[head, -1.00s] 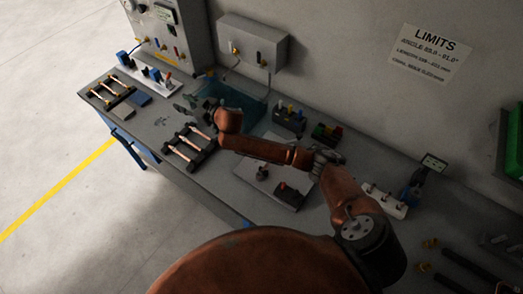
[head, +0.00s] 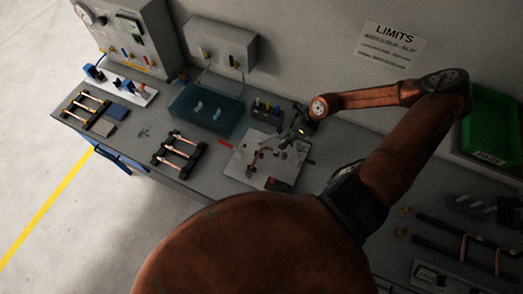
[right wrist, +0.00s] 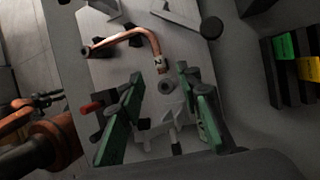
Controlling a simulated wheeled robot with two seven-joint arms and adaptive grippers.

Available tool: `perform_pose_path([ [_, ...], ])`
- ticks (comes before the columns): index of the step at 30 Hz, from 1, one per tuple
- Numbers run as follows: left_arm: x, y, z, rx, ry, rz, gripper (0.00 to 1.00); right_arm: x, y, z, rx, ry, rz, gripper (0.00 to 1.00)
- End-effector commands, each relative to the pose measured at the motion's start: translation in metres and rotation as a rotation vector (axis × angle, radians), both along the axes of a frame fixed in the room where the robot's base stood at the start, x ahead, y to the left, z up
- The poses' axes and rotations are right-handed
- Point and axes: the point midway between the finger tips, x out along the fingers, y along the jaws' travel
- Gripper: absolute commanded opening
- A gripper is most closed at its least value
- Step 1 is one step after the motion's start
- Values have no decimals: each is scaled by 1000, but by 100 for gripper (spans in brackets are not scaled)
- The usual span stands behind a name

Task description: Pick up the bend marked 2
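The copper bend with a tag reading 2 (right wrist: 157,62) shows in the right wrist view. It lies across a light grey plate (right wrist: 110,75), its tagged end pointing down towards my finger gap. In the head view the bend (head: 262,150) shows small on the plate (head: 240,170). My right gripper (head: 291,138) is over the plate's back right part. In the right wrist view its two green-padded fingers (right wrist: 162,112) stand apart with no bend between them. The tagged end is just beyond the fingertips; contact cannot be told. My left gripper is not seen in the head view.
A black rack (head: 180,150) with copper tubes stands left of the plate. Behind are a blue translucent tray (head: 205,108) and a dark block with coloured items (head: 265,108). A green bin (head: 490,125) is at the right.

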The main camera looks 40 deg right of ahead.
Motion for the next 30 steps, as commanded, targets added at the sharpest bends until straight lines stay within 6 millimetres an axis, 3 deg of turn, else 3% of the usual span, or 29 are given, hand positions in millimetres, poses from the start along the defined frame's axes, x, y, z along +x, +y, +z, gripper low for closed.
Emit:
perform_pose_path([
  [19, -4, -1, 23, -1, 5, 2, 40, 32, 31, -58, 2, -2, 10, 32],
  [30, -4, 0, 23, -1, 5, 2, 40, 32, 31, -64, 1, -1, 9, 28],
])
